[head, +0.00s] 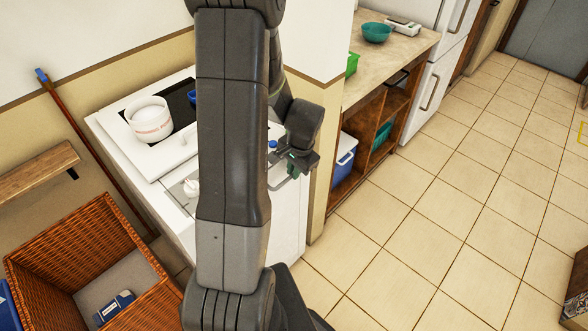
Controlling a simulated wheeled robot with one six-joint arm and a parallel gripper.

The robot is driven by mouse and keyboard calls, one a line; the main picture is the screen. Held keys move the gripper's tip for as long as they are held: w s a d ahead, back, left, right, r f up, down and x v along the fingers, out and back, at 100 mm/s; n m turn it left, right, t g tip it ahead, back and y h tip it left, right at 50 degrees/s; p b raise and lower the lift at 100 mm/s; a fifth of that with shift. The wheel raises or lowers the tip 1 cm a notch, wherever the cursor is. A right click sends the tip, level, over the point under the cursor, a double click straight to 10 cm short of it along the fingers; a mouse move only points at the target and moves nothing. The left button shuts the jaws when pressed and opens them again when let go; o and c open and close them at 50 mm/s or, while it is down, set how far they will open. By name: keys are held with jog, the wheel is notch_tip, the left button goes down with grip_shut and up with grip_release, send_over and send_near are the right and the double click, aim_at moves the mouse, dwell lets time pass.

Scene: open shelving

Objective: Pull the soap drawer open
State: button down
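A white appliance that looks like a washing machine (281,218) stands against the wall at left centre. Its grey control panel (177,192) with a white round knob (191,187) shows left of my arm. My arm crosses the middle of the view and hides much of the appliance's front, so I cannot make out the soap drawer. My gripper (290,168) is by the appliance's right end, beside the wall corner. It is small and partly hidden by its own wrist, so its opening and any contact are unclear.
A white pot (150,119) stands on the appliance's top. A wicker basket (130,233) holding a blue item (115,307) is at lower left. A wooden counter (388,48) with open shelves is behind the wall corner. The tiled floor (430,220) at right is mostly clear.

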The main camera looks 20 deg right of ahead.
jog(key=s+d+b, duration=0.3)
jog(key=s+d, duration=0.2)
jog(key=s, duration=0.7)
jog(key=shift+s+d, duration=0.15)
jog(key=shift+s, duration=0.15)
jog(key=c, duration=1.5)
grip_release()
jog(key=r, duration=0.4)
jog(key=s+r, duration=0.1)
jog(key=r, duration=0.4)
jog(key=s+r, duration=0.1)
jog(key=r, duration=0.3)
jog(key=shift+s+d+r+p, duration=0.15)
jog(key=shift+d+r+p, duration=0.15)
jog(key=shift+d+p, duration=0.1)
jog(key=shift+f, duration=0.1)
